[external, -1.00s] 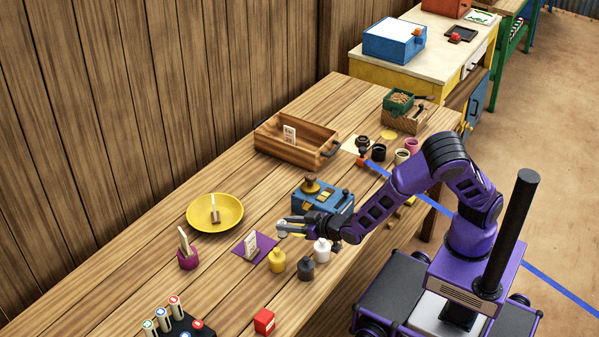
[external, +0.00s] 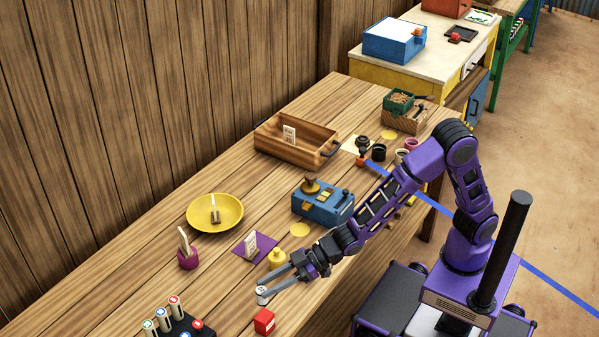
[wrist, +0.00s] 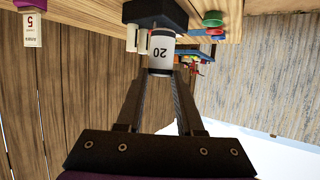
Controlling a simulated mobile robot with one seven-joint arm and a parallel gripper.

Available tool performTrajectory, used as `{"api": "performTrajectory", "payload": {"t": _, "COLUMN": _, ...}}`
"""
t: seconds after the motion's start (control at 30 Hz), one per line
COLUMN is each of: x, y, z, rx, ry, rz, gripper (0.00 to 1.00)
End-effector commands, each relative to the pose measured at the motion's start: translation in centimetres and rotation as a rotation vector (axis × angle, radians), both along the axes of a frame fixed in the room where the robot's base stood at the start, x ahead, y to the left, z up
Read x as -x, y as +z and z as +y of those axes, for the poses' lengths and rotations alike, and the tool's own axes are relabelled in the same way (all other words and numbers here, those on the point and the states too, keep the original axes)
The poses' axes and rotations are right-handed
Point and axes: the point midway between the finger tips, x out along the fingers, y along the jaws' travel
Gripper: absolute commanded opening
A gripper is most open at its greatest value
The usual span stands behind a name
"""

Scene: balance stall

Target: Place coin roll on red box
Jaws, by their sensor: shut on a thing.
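My gripper (external: 264,294) is shut on a white cylinder marked 20, the coin roll (wrist: 160,53), which shows between the fingertips in the wrist view. In the external view the coin roll (external: 262,290) is a small pale shape at the fingertips, above the table near its front edge. The red box (external: 264,321) stands on the table just below the fingertips in the picture, apart from the coin roll. I cannot make out the red box in the wrist view.
A black rack (external: 179,329) with coloured tops stands left of the red box. A yellow weight (external: 277,259) is close behind my gripper. A purple mat (external: 263,243), yellow bowl (external: 231,213), blue case (external: 323,208) and wooden tray (external: 306,154) lie farther back.

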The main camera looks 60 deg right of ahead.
Motion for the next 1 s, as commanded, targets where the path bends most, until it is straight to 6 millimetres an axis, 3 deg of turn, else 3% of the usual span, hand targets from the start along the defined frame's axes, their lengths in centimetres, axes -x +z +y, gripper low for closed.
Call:
{"api": "performTrajectory", "payload": {"t": 0.47, "x": 0.0, "y": -5.6, "z": 0.0, "rx": 0.0, "ry": -0.002, "rz": -0.001, "gripper": 0.0}}
{"api": "performTrajectory", "payload": {"t": 0.83, "x": -0.1, "y": -6.1, "z": -0.1, "rx": -0.003, "ry": -0.002, "rz": -0.002, "gripper": 0.0}}
{"api": "performTrajectory", "payload": {"t": 0.87, "x": -0.1, "y": -6.0, "z": -0.1, "rx": -0.002, "ry": -0.002, "rz": -0.001, "gripper": 0.4}}
{"api": "performTrajectory", "payload": {"t": 1.0, "x": -0.1, "y": -6.0, "z": -0.1, "rx": -0.001, "ry": -0.002, "rz": 0.0, "gripper": 0.65}}
